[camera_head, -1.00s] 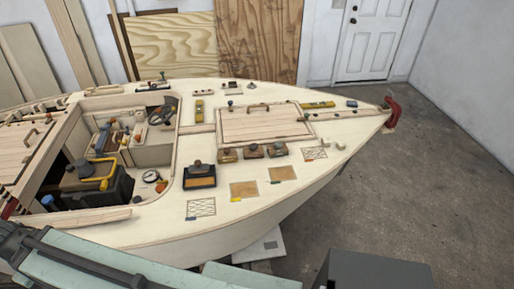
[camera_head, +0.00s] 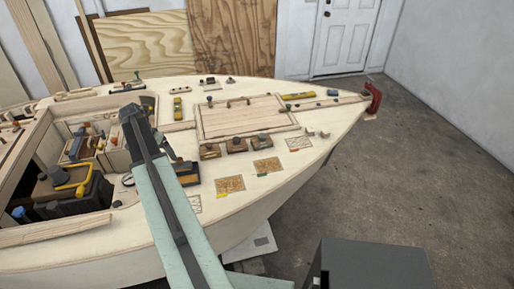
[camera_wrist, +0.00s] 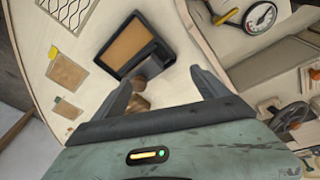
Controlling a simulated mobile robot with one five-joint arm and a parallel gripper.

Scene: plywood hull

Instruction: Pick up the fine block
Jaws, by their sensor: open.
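Several brown sanding blocks with dark knobs stand in a row on the deck: a left one (camera_head: 210,152), a middle one (camera_head: 236,146) and a right one (camera_head: 262,142). I cannot read which is the fine block. My gripper (camera_head: 131,112) is raised over the boat, left of the row. In the wrist view my gripper (camera_wrist: 161,92) is open, its two dark fingers apart with nothing held. A brown block (camera_wrist: 140,103) shows partly beyond the left finger, mostly hidden by my gripper. The dark tray (camera_wrist: 112,62) lies past the fingers with a dark knobbed thing at its edge.
My arm partly covers the tray (camera_head: 191,180) in the head view. Brown patches (camera_head: 229,184) with coloured tabs lie on the deck. The hatch (camera_head: 245,122) with a handle is behind the blocks. The open cockpit (camera_head: 85,150) holds a black box with a yellow handle.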

